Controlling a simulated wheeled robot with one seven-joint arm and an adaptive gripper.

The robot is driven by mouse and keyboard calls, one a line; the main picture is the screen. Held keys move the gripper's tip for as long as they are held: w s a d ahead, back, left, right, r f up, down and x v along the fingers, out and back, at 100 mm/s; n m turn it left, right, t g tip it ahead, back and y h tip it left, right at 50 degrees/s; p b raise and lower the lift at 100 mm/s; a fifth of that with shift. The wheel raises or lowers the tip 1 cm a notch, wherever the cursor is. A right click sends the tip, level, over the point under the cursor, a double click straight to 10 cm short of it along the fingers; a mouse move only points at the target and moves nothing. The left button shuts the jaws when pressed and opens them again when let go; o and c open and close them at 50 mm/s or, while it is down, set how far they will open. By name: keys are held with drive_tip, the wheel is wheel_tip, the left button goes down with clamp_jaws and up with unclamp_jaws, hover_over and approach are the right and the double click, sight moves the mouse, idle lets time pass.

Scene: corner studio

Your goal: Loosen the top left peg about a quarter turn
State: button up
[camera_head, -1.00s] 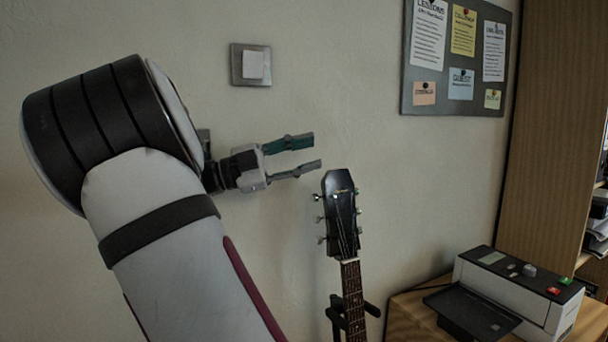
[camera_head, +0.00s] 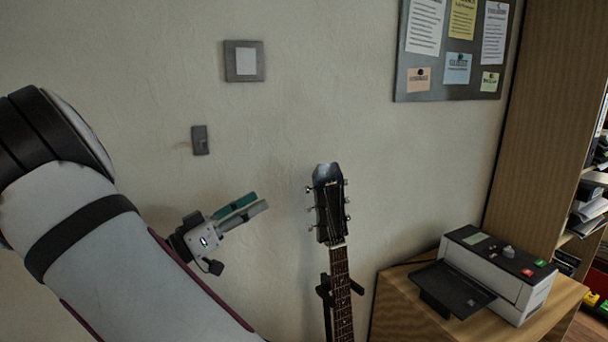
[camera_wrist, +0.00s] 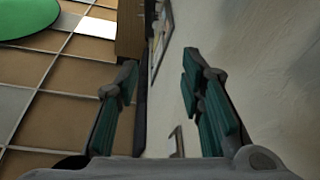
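The dark guitar headstock (camera_head: 328,203) stands upright near the wall in the head view. The top left peg (camera_head: 309,189) is a small metal knob on its left side, with other pegs below it. My gripper (camera_head: 258,202) is left of the headstock, apart from it, with its fingers pointing right and slightly up. In the wrist view my gripper (camera_wrist: 160,62) is open, with a wide gap between its green-padded fingers and nothing held. I cannot make out the headstock or the peg in the wrist view.
The guitar is on a black stand (camera_head: 324,290). A printer (camera_head: 497,270) sits on a wooden cabinet (camera_head: 395,310) to the right. A notice board (camera_head: 430,84), a framed plate (camera_head: 244,61) and a switch (camera_head: 200,140) are on the wall. A wooden shelf unit (camera_head: 525,130) stands at right.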

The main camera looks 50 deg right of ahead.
sight(303, 191)
drive_tip(key=s+a+f+n+t+p, duration=0.2)
drive_tip(key=a+f+n+t, duration=0.1)
drive_tip(key=n, duration=0.4)
drive_tip(key=shift+h, duration=0.4)
drive_tip(key=x, duration=1.3)
drive_tip(key=shift+s+d+p, duration=0.15)
drive_tip(key=shift+p, duration=0.2)
clamp_jaws()
